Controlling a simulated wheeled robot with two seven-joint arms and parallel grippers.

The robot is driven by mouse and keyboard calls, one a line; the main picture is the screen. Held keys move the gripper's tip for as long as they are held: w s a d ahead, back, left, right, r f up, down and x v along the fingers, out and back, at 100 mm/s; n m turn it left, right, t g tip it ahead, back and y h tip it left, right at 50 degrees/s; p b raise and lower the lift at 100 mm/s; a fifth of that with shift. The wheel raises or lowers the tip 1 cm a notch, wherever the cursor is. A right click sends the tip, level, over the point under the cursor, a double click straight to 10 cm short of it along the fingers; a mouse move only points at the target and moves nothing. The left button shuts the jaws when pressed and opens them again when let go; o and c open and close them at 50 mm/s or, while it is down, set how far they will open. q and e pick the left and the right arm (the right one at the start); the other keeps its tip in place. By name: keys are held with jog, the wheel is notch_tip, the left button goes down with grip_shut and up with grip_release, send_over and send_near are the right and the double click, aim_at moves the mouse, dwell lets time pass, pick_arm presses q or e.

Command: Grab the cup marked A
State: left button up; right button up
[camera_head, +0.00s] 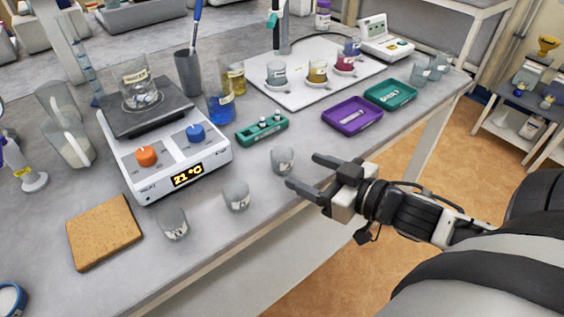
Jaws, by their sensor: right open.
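Three small clear cups with pale labels stand along the front of the bench: one nearest my right gripper (282,160), a middle one (236,195) and a left one (172,223). Their letters are too small for me to read surely, so I cannot tell which is marked A. My right gripper (303,171) is open and empty at the front edge. Its two fingers point left toward the nearest cup, which stands just beyond the fingertips, apart from them. My left gripper is not in view.
A hotplate (178,155) with a beaker stands behind the cups at left. A cork mat (103,232) lies front left. A green vial rack (262,131), a purple tray (352,116) and a teal tray (390,94) lie farther back. Bare bench surrounds the three cups.

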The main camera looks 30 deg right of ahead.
aim_at(290, 166)
jog(key=shift+x, duration=3.65)
jog(key=shift+s+a, duration=0.1)
jog(key=c, duration=1.1)
